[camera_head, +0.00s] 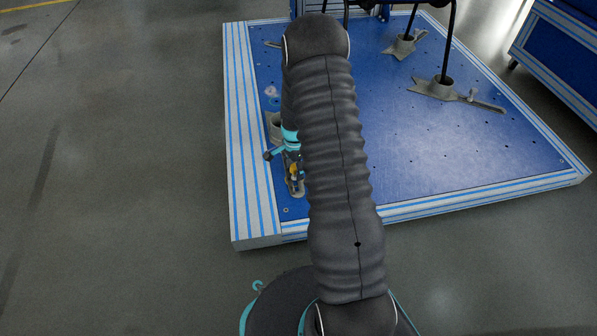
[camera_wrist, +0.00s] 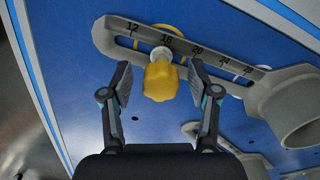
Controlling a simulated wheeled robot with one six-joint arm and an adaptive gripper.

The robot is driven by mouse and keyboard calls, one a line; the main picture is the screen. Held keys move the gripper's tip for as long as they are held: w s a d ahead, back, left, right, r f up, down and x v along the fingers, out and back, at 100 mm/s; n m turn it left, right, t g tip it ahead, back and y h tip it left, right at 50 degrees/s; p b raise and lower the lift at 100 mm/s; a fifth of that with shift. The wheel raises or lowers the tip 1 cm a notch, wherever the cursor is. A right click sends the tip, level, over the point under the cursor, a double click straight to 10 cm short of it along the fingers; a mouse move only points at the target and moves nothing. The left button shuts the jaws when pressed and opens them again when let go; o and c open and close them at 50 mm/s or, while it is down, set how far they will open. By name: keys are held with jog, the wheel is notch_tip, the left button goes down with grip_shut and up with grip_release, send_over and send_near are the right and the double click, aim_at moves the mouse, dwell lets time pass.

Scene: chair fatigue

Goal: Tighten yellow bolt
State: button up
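The yellow bolt (camera_wrist: 161,80) has a lobed yellow knob and a pale collar. It sits at the slot of a grey metal arm marked with numbers, near the 16 mark, in the wrist view. My gripper (camera_wrist: 159,84) is open, with one finger on each side of the knob and a visible gap at both sides. In the head view my gripper (camera_head: 287,152) is near the left edge of the platform, partly hidden by my arm. A small bit of yellow (camera_head: 294,172) shows just below it there.
The blue platform (camera_head: 430,150) has a striped metal rim. Other grey clamps (camera_head: 435,88) hold black chair legs at the upper right. A blue bench (camera_head: 565,50) stands at the far right. Grey floor is clear at the left.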

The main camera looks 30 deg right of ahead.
jog(key=n, duration=0.4)
dwell(0.5)
jog(key=n, duration=0.4)
jog(key=shift+n, duration=2)
